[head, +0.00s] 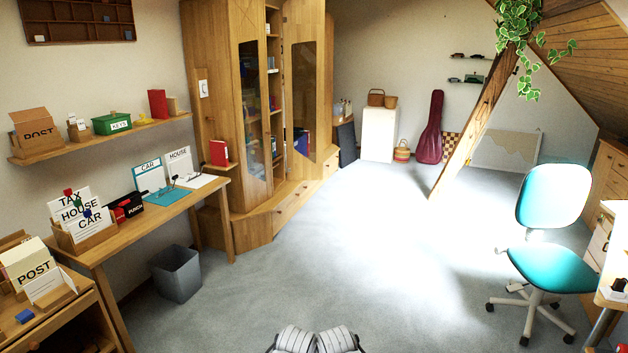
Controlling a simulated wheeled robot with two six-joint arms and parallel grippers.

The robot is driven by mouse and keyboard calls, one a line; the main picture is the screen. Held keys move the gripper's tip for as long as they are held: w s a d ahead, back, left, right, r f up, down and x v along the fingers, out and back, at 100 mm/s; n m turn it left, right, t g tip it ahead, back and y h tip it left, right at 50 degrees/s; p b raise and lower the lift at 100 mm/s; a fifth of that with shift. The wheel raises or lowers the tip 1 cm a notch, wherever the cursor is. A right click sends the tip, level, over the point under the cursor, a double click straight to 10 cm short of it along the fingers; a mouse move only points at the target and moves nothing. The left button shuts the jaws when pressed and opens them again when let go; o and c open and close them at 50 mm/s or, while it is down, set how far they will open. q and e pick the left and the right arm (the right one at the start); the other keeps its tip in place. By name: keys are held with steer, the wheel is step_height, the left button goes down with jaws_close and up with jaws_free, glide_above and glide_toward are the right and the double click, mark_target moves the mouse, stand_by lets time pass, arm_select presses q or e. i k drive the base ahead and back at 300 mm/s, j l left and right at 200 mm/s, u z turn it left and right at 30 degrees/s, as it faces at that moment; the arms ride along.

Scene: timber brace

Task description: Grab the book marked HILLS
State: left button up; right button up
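I cannot read the word HILLS on any book in the head view. A red book (219,152) stands upright on a small ledge at the cabinet's left side; any marking on it is too small to read. Another red book (157,103) stands on the wall shelf at the left. More books (301,141) show inside the tall wooden cabinet, their titles too small to read. White parts of my own body show at the bottom edge. No gripper fingers can be made out.
A desk (165,207) along the left wall holds a card file and clipboards. A teal swivel chair (549,243) is at the right. A slanted timber brace (470,130) meets the floor behind. The carpet (350,250) between is clear.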

mark_target(218, 156)
steer(key=i+z, duration=0.35)
steer(key=i, duration=2.35)
steer(key=i+l, duration=0.1)
steer(key=i, duration=0.8)
steer(key=i+l+u, duration=0.1)
steer(key=i+u, duration=0.3)
steer(key=i+l+u, duration=0.25)
steer(key=i+u, duration=0.15)
steer(key=i, duration=0.15)
steer(key=i+l+u, duration=0.85)
steer(key=k, duration=0.05)
